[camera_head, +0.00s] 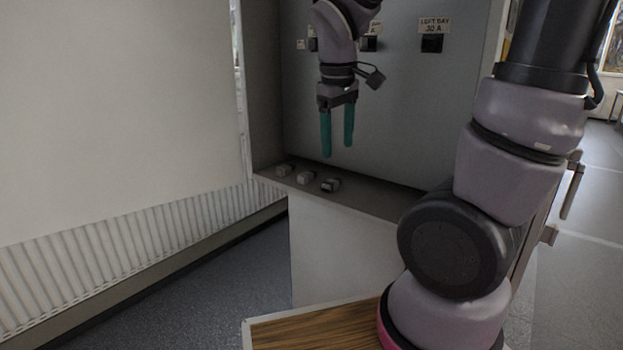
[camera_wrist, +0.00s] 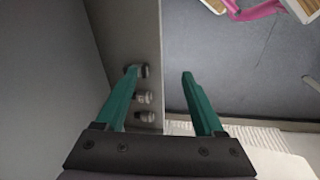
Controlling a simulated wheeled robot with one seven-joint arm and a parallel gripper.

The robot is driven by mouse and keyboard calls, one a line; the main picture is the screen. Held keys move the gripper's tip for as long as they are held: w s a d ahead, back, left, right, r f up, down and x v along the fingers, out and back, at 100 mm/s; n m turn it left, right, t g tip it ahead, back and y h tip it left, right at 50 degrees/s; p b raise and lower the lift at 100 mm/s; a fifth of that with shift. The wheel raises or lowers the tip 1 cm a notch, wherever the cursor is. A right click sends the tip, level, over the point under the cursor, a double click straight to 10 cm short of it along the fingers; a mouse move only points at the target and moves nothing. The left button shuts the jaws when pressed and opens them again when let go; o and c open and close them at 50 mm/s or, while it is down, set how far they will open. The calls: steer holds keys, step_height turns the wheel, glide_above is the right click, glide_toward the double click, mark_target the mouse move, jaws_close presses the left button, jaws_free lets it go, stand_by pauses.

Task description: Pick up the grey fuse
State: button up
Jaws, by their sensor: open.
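Three small fuses lie in a row on the cabinet's ledge: a left one (camera_head: 283,170), a middle one (camera_head: 305,177) and a right one (camera_head: 331,185). All look greyish with darker parts, and I cannot tell for sure which is the grey fuse. My gripper (camera_head: 338,148) has two green fingers, open and empty, pointing down above the ledge near the right fuse. In the wrist view my gripper (camera_wrist: 159,73) has its left fingertip partly over the top fuse (camera_wrist: 144,71). The other two fuses (camera_wrist: 144,97) (camera_wrist: 147,117) show between the fingers, nearer the left one.
The grey cabinet panel (camera_head: 400,110) rises behind the ledge, with black holders (camera_head: 432,43) and a label reading "LEFT BAY 30 A" (camera_head: 434,25). A cabinet side wall (camera_head: 265,90) bounds the ledge on the left. A wooden top (camera_head: 320,330) is in front.

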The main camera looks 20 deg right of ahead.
steer(key=w+a+f+n+h, duration=0.55)
steer(key=f+n, duration=0.25)
steer(key=n, duration=0.2)
steer(key=n+t+h, duration=0.5)
steer(key=n+t, duration=0.1)
steer(key=n, duration=0.3)
glide_toward(301, 178)
steer(key=shift+y, duration=0.35)
steer(key=shift+r+x, duration=0.15)
steer(key=shift+x, duration=2.15)
steer(key=shift+r+x, duration=0.1)
steer(key=shift+x, duration=2.15)
steer(key=shift+d, duration=0.15)
steer(key=shift+c, duration=0.3)
jaws_close()
